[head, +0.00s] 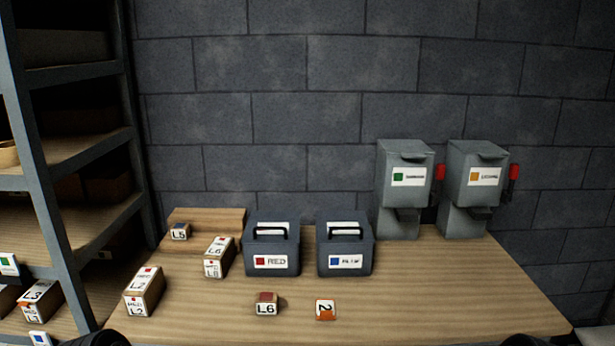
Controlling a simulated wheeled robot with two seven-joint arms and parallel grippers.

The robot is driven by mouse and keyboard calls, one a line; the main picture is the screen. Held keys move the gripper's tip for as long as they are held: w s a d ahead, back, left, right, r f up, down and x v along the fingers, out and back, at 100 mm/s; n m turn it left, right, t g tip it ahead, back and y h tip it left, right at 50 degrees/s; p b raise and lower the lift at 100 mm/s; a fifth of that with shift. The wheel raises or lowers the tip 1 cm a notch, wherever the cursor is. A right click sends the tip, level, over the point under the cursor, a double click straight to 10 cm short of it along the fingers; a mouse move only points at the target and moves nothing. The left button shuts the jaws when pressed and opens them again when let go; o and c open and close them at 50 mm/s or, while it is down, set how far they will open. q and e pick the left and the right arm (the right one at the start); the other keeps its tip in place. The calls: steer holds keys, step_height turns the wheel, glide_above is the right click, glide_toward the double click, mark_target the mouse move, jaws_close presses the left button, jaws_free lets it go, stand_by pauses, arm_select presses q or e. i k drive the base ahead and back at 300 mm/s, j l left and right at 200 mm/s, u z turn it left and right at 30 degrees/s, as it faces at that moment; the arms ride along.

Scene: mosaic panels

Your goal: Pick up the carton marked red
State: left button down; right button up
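A carton (144,291) with white labels stands at the table's front left. Its front label seems to read RED above L2, and its top label has a small red mark. A second, similar carton (219,257) stands behind it to the right, with labels that seem to read L6 and L8. A dark grey box (272,249) with a black top handle carries a label with a red square and the word RED. Neither gripper shows; only dark rounded parts, probably of my arms, show at the bottom edge, apart from the cartons.
A dark box with a blue-marked label (345,247) stands right of the RED box. Small blocks (266,304) (325,310) lie in front, another (180,232) on a wooden step (207,216). Two grey dispensers (405,185) (475,185) stand back right. Shelving (70,150) borders the left. The table's front right is clear.

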mark_target(217, 259)
steer(key=k+j+z, duration=0.1)
steer(key=j+z, duration=0.35)
steer(key=k+j+z, duration=0.1)
steer(key=j+z, duration=0.35)
